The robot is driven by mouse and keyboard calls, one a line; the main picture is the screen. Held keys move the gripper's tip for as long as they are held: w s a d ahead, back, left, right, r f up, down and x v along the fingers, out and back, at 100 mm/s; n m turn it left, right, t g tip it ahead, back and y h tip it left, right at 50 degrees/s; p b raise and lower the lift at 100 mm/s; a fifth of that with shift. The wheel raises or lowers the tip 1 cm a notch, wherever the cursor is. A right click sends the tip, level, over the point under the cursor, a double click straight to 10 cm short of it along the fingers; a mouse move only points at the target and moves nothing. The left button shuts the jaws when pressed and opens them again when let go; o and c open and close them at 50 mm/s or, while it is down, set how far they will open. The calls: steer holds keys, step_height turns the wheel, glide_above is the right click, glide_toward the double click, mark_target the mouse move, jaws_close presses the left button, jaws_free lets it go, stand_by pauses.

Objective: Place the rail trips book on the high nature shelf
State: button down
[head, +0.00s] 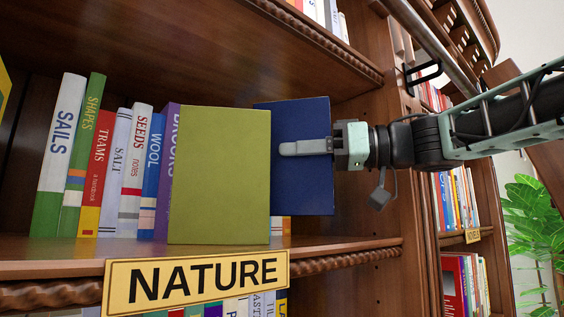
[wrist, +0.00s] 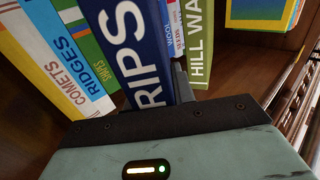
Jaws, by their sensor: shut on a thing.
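The dark blue book (head: 308,185) is held upright by my gripper (head: 300,147), one pale finger lying across its cover. In the wrist view its spine (wrist: 140,45) shows large white letters ending in "RIPS"; the rest is cut off. My gripper is shut on it, at the right end of the shelf (head: 340,243) labelled NATURE (head: 197,278). The book is partly behind an olive-green book (head: 220,175) in the head view.
Several upright books, such as Sails (head: 60,150) and Trams (head: 97,175), stand to the left on this shelf. Other spines flank the held book in the wrist view, including Ridges (wrist: 75,45) and Hill Wa… (wrist: 198,40). A wooden upright (head: 375,200) stands close on the right.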

mark_target(285, 174)
steer(key=shift+w+a+f+p, duration=0.2)
steer(key=shift+a+f+p, duration=0.05)
steer(key=shift+a+f, duration=0.55)
steer(key=shift+w+a+f+p, duration=0.25)
steer(key=shift+a+f, duration=0.35)
steer(key=shift+f, duration=0.3)
steer(key=shift+f, duration=0.1)
steer(key=c, duration=1.5)
jaws_free()
steer(key=shift+f, duration=0.15)
steer(key=shift+o, duration=0.2)
steer(key=shift+s+d+r, duration=0.1)
steer(key=shift+d+r, duration=0.1)
steer(key=b+v, duration=0.3)
steer(key=v, duration=0.8)
steer(key=shift+d+b, duration=0.3)
steer(key=shift+d, duration=0.05)
